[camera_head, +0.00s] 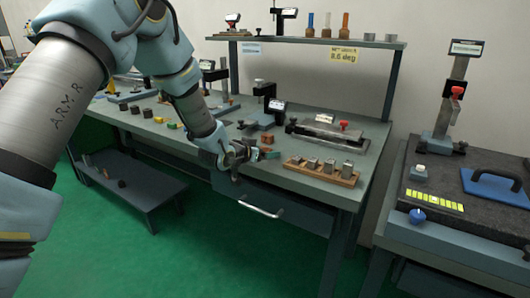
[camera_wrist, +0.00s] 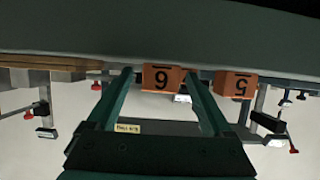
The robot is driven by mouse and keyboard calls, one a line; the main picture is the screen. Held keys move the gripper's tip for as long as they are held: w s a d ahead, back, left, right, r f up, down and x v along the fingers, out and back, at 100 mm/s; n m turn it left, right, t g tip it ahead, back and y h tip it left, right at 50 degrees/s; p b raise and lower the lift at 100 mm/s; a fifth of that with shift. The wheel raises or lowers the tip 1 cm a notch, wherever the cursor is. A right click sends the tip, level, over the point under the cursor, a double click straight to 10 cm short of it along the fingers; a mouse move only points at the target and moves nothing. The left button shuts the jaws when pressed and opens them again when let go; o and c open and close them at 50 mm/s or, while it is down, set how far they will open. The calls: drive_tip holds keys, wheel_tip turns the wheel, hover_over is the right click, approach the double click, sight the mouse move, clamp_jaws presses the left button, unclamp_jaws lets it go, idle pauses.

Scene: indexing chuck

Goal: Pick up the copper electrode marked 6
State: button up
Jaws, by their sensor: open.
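My gripper (camera_head: 256,152) is open at the front edge of the long bench. The wrist view looks upside down, with the bench top across its upper part. There, a copper electrode (camera_wrist: 161,78) with a barred digit shows between the fingertips of my gripper (camera_wrist: 159,88); the digit looks like a 6 or a 9 in this flipped view. The fingers are apart, and I see no clear contact. A second copper electrode (camera_wrist: 236,85), marked 5, stands just right of the right finger. In the head view a copper block (camera_head: 267,138) shows behind my gripper; its mark is too small to read.
A wooden rack (camera_head: 322,173) with several grey blocks stands right of my gripper. A long fixture with a red knob (camera_head: 343,126) lies behind it. A drawer handle (camera_head: 262,209) juts out below the bench edge. Dark and yellow pieces lie to the left.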

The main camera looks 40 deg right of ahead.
drive_tip(key=shift+c, duration=0.3)
clamp_jaws()
idle(0.3)
